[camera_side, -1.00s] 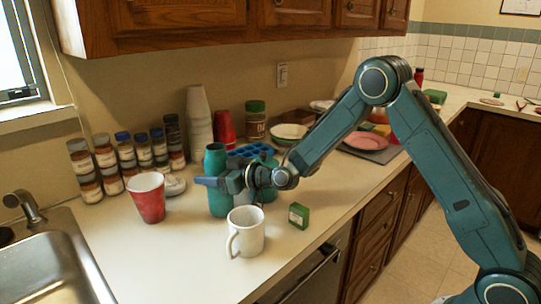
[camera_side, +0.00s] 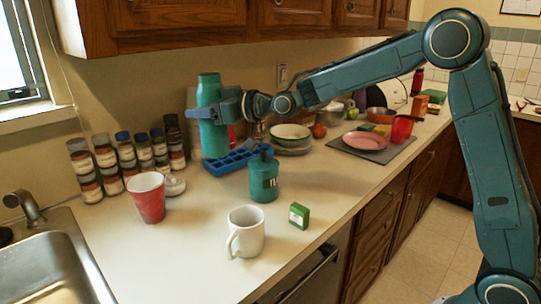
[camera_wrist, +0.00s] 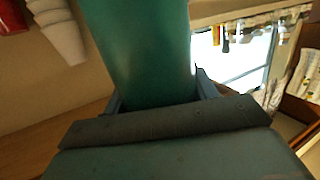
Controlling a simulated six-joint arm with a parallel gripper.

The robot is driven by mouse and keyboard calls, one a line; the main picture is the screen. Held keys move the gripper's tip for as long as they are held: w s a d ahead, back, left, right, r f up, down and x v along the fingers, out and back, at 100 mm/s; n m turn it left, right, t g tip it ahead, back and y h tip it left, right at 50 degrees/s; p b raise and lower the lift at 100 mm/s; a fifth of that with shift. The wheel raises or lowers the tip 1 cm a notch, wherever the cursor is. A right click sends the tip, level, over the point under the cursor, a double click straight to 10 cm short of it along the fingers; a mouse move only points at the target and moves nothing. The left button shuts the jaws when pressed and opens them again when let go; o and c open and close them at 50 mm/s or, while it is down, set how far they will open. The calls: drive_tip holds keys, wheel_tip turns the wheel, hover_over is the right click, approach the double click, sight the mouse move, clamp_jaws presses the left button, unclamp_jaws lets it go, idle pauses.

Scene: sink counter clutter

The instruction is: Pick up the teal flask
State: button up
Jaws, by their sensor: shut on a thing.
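The teal flask (camera_side: 211,136) is a tall, upright cylinder, held up in the air at the back of the counter in the side view. My gripper (camera_side: 212,108) is shut around its middle, with a finger on each side. In the wrist view the flask (camera_wrist: 140,45) fills the upper middle, between the fingers (camera_wrist: 160,97), and its top is cut off. The flask's bottom shows near the left end of the blue tray; I cannot tell the exact gap below it.
A teal canister (camera_side: 263,180), a white mug (camera_side: 246,230), a green box (camera_side: 299,215) and a red cup (camera_side: 147,197) stand on the counter. The blue tray (camera_side: 240,160) and several spice jars (camera_side: 128,158) are behind. The counter's front left is bare beside the sink (camera_side: 50,265).

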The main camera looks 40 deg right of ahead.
drive_tip(key=shift+r, duration=0.75)
drive_tip(key=shift+s+f, duration=0.1)
drive_tip(key=s+a+f, duration=0.1)
drive_tip(key=s+f, duration=0.7)
drive_tip(key=s, duration=0.5)
drive_tip(key=shift+s, duration=0.35)
drive_tip(key=shift+d+n, duration=0.15)
drive_tip(key=shift+n, duration=0.15)
drive_tip(key=w+d+f+n+t+h, duration=0.1)
drive_tip(key=d+f+n+h, duration=0.2)
drive_tip(key=n, duration=0.9)
drive_tip(key=shift+w+d+f+n+h, duration=0.3)
drive_tip(key=shift+d+f+n+h, duration=0.1)
drive_tip(key=shift+d+f, duration=0.95)
idle(0.3)
